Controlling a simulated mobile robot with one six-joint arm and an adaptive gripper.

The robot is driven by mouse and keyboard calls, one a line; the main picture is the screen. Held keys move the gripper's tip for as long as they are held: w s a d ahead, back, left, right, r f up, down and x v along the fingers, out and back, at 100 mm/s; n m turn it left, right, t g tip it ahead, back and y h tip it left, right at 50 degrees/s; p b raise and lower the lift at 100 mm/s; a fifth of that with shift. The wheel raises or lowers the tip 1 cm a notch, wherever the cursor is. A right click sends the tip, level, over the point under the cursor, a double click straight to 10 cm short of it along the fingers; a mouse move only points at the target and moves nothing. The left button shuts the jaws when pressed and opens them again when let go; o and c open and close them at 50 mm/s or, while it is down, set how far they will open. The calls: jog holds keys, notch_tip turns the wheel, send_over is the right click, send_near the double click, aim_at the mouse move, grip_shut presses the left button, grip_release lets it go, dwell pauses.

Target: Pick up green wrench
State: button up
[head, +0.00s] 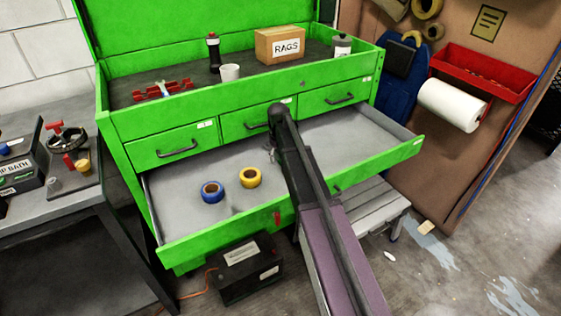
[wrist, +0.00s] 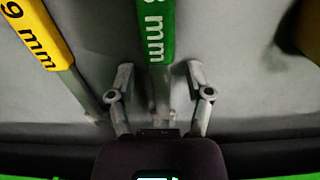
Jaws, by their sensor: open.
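The green wrench (wrist: 156,40) shows in the wrist view, lying on the grey drawer floor. Its green handle carries white lettering ending in "mm", and its metal end runs down between my fingers. My gripper (wrist: 160,82) is open, with one finger on each side of the wrench's metal part and a gap visible on both sides. In the head view my arm hides the wrench, and my gripper is hard to make out inside the open drawer.
A yellow wrench (wrist: 38,32) marked "9 mm" lies left of the green one. Blue tape (head: 212,191) and yellow tape (head: 250,177) sit in the open drawer (head: 330,205) left of my arm. The green drawer front (head: 225,240) borders it.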

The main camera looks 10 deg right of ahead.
aim_at(279, 158)
jog(key=shift+c, duration=0.2)
grip_shut()
jog(key=shift+r, duration=0.1)
notch_tip(279, 158, up, 4)
jog(key=p, duration=0.4)
jog(key=d, duration=1.8)
jog(key=shift+w+f, duration=0.35)
notch_tip(279, 158, up, 30)
jog(key=p, duration=2.9)
jog(key=shift+f, duration=0.2)
